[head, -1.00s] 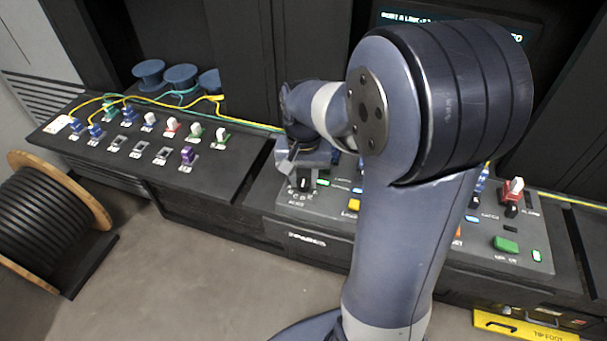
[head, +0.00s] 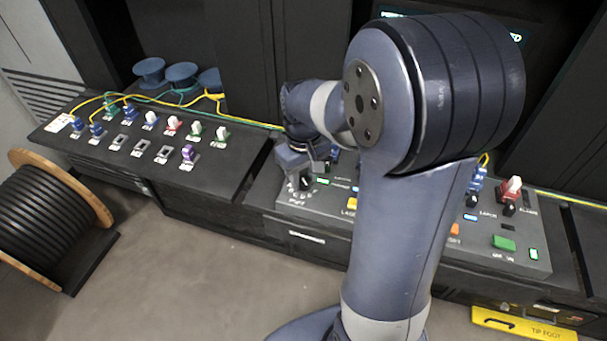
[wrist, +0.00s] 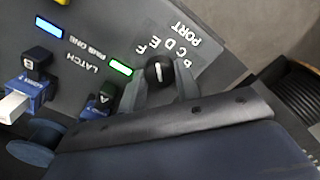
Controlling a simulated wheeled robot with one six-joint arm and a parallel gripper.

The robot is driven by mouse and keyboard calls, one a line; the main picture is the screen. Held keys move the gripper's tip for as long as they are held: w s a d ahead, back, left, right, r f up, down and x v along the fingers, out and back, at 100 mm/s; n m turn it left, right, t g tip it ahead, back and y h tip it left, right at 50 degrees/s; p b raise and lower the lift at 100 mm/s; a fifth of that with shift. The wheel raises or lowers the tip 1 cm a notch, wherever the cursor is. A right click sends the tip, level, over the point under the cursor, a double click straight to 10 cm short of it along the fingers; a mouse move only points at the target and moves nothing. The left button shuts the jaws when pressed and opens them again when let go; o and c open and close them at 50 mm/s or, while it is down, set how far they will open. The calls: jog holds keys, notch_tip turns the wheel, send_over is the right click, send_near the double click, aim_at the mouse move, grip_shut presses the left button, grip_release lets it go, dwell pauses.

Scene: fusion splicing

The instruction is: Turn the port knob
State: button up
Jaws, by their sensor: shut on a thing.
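The port knob (wrist: 158,71) is a small black knob with a white pointer line, beside the word PORT and an arc of letters in the wrist view. My gripper (wrist: 158,78) is shut on it, one finger on each side. In the head view my gripper (head: 308,170) is low over the left end of the splicer panel (head: 292,213), and the knob is largely hidden beneath it. The pointer line lies roughly along the fingers. I cannot tell for certain which letter it points at.
Beside the knob are a lit green bar (wrist: 121,67) and two blue connectors, A (wrist: 98,107) and B (wrist: 35,85). A connector panel (head: 215,177) stands to the left, with a cable reel (head: 50,222) on the floor. A green button (head: 503,243) is at the right.

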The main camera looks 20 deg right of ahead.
aim_at(303, 180)
dwell(0.4)
jog(key=o, duration=1)
jog(key=shift+r, duration=0.15)
notch_tip(303, 180, up, 11)
jog(key=shift+f, duration=0.2)
notch_tip(303, 180, down, 11)
dwell(0.4)
jog(key=shift+r, duration=0.15)
